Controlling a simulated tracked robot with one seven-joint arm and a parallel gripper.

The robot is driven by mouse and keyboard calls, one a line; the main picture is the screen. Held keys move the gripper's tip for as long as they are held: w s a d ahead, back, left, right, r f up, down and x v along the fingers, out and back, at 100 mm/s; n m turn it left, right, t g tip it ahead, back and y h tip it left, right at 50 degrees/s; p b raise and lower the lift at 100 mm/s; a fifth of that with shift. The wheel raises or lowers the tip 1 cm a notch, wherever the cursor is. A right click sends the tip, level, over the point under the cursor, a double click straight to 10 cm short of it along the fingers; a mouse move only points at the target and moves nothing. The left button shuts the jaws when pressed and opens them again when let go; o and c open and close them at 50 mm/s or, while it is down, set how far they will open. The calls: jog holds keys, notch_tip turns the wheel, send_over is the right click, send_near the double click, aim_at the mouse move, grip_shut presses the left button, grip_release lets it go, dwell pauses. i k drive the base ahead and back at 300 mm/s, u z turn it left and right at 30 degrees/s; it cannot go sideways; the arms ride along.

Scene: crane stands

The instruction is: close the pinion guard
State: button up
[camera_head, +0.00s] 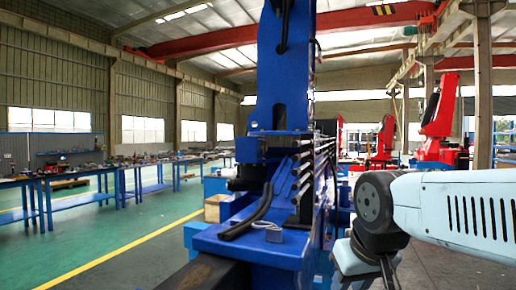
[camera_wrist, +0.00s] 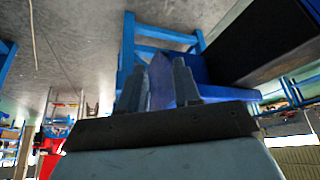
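I cannot pick out the pinion guard for certain in either view. A tall blue crane stand (camera_head: 283,80) fills the middle of the head view, with dark rods and a black curved handle-like part (camera_head: 250,215) on its lower body. My light blue arm comes in from the right, and my gripper is not clear there. In the wrist view my gripper (camera_wrist: 159,82) has its two grey fingers apart. A blue surface (camera_wrist: 161,80) shows in the gap between them; whether it touches a finger I cannot tell.
A blue frame (camera_wrist: 128,45) and a large black beam (camera_wrist: 275,45) lie beyond the fingers in the wrist view. Blue workbenches (camera_head: 75,182) line the left side. Red machines (camera_head: 440,110) stand at the back right. The green floor (camera_head: 110,230) at left is clear.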

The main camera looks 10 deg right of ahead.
aim_at(247, 148)
jog(key=z, duration=0.25)
jog(key=i, duration=0.9)
jog(key=z, duration=0.2)
